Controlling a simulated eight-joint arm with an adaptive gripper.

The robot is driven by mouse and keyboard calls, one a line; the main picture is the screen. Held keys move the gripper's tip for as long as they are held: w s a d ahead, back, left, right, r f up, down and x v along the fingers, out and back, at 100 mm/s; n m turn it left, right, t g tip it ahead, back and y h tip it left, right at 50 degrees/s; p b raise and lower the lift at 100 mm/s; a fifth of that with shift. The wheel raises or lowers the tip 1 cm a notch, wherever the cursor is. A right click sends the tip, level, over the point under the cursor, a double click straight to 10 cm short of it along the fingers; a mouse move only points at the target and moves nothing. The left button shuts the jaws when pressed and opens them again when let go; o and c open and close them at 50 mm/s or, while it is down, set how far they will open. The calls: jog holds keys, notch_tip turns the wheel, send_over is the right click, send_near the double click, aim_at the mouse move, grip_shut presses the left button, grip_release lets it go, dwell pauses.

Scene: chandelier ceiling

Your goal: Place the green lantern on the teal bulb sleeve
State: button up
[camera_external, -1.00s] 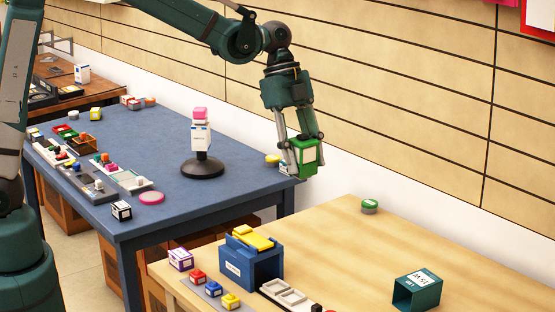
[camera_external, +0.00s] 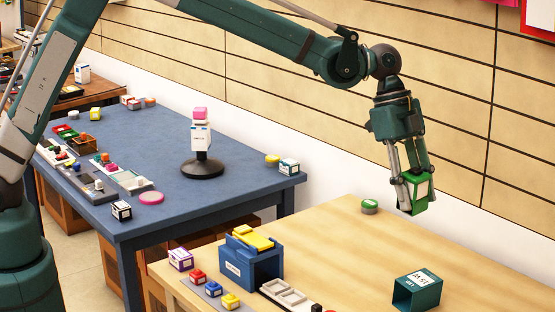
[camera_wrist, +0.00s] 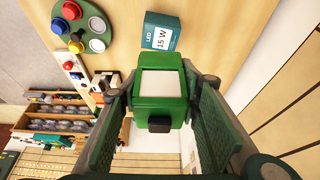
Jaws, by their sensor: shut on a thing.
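The green lantern, a green block with a pale panel, is held in my gripper (camera_external: 408,190). My gripper is shut on the lantern (camera_external: 421,194), which is slightly tilted in the air above the far part of the wooden table. In the wrist view the lantern (camera_wrist: 161,88) sits between the two finger pads. The teal bulb sleeve (camera_external: 417,290) is an open box with a white label on top, standing on the wooden table, below the lantern in the external view and apart from it. In the wrist view the sleeve (camera_wrist: 161,35) shows "LED 15 W" beyond the lantern.
A small green-topped round item (camera_external: 369,206) stands at the table's far edge. A blue box with a yellow top (camera_external: 250,258) and a tray of coloured knobs (camera_external: 213,287) are at the left. The wall runs close behind.

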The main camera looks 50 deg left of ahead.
jog(key=d+f, duration=0.5)
jog(key=shift+f, duration=0.25)
dwell(0.3)
send_near(425, 283)
jog(key=shift+w+d+f+b, duration=0.1)
jog(key=shift+d+b, duration=0.05)
jog(key=shift+d, duration=0.3)
jog(key=shift+d+f+b, duration=0.1)
jog(key=shift+d+b, duration=0.05)
jog(key=shift+d, duration=0.25)
jog(key=shift+f, duration=1.9)
jog(key=shift+f+b, duration=0.15)
jog(key=shift+b, duration=0.15)
jog(key=o, duration=1.1)
